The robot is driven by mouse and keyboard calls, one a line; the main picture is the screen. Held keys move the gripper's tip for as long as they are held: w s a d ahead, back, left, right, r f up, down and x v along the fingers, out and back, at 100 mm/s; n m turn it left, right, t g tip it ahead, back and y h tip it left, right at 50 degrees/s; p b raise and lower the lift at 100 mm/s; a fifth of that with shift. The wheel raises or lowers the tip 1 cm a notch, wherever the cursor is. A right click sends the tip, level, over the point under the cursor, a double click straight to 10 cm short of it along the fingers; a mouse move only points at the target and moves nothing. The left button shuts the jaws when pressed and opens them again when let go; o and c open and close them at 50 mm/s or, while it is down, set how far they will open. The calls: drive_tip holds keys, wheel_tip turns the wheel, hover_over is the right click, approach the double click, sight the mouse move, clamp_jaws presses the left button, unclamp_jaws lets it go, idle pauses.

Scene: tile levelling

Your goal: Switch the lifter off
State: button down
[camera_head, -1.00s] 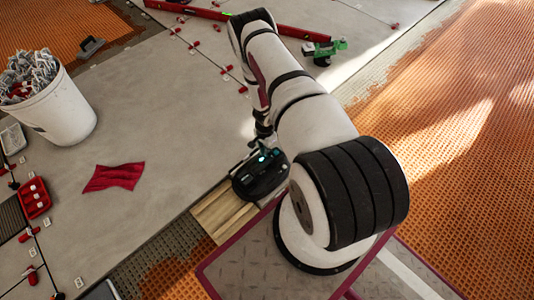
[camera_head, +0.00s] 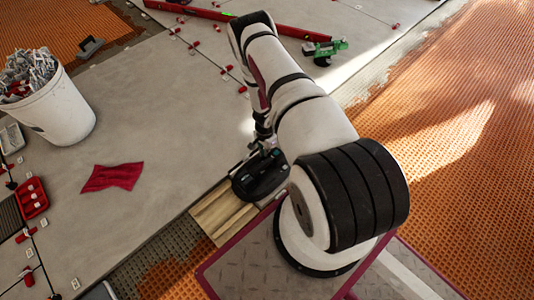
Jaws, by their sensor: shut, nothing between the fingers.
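Pale wooden boards (camera_head: 219,211) lie below the lifter. A white bucket (camera_head: 62,112) full of grey clips stands at left, near a red cloth (camera_head: 112,177) and a red tray (camera_head: 33,198). A red level (camera_head: 190,10) and a green tool (camera_head: 325,49) lie at the back.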

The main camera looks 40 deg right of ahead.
drive_tip(key=shift+r+p, duration=2.35)
drive_tip(key=shift+r, duration=1.15)
